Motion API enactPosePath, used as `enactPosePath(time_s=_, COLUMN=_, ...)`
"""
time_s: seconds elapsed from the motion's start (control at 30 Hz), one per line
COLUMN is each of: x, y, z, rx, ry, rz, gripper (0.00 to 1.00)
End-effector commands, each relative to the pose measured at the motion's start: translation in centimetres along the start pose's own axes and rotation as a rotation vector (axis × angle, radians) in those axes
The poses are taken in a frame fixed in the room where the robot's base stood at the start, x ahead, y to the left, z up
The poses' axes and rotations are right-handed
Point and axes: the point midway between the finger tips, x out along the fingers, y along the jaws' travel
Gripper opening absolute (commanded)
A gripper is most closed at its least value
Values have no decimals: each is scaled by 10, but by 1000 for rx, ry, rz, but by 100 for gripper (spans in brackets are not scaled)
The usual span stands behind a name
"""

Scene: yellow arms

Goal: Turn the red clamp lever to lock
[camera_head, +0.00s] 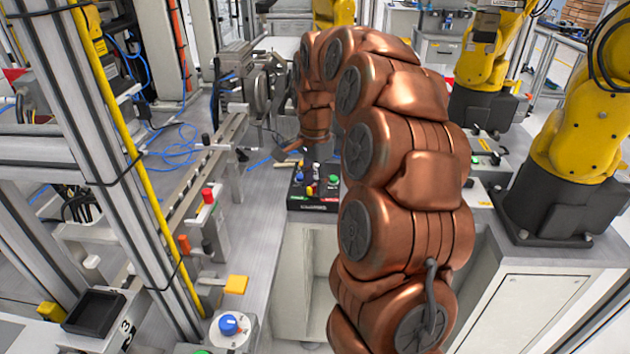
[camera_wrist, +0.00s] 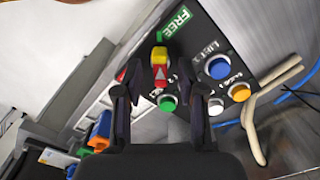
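The clamp lever (camera_wrist: 159,66), a small red and yellow piece with a triangle mark, stands on a dark control box (camera_wrist: 205,50) in the wrist view. My gripper (camera_wrist: 164,84) is open, with one dark finger on each side of the lever and a visible gap to both. I cannot tell how far the fingertips are above the box.
A green button (camera_wrist: 167,102) sits beside the lever; blue (camera_wrist: 218,68) and yellow (camera_wrist: 239,92) buttons are to the right. A green FREE label (camera_wrist: 177,22) is above. A pale cable (camera_wrist: 252,125) lies at right. Yellow robot arms (camera_head: 585,125) stand right of my arm.

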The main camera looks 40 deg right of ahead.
Motion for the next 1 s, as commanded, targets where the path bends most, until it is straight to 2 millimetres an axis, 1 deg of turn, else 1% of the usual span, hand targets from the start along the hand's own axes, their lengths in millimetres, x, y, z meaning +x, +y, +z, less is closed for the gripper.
enactPosePath(time_s=0.33, x=3, y=0, z=0, rx=0, ry=1, rz=-2, gripper=40)
enactPosePath(time_s=0.7, x=2, y=0, z=0, rx=0, ry=1, rz=-2, gripper=1)
enactPosePath(time_s=1.0, x=2, y=0, z=0, rx=-1, ry=1, rz=-2, gripper=0)
